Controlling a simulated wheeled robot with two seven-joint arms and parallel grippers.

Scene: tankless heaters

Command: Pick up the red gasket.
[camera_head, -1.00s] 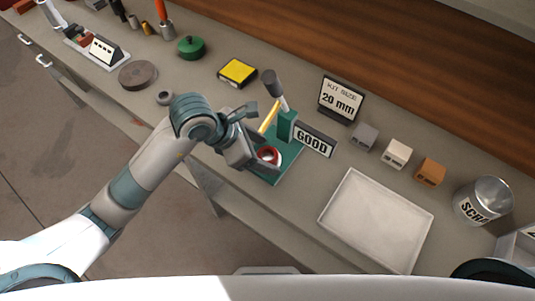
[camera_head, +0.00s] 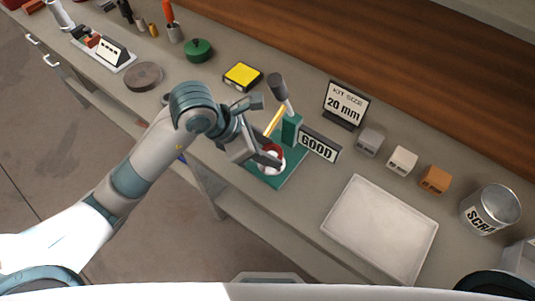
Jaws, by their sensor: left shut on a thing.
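The red gasket (camera_head: 275,149) is a small red ring between the fingers of my left gripper (camera_head: 272,157). My left gripper is shut on it, over the green base (camera_head: 290,176) of a stand. A round white piece (camera_head: 271,164) shows on the base just below the gasket. The fingers hide part of the gasket, and I cannot tell how far it is above the white piece. My right gripper is not in view.
The green stand's upright (camera_head: 291,130) with a dark-knobbed lever (camera_head: 278,82) and the GOOD sign (camera_head: 319,145) are close behind the gripper. An empty white tray (camera_head: 380,228), several small blocks and the scrap can (camera_head: 490,209) are to the right.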

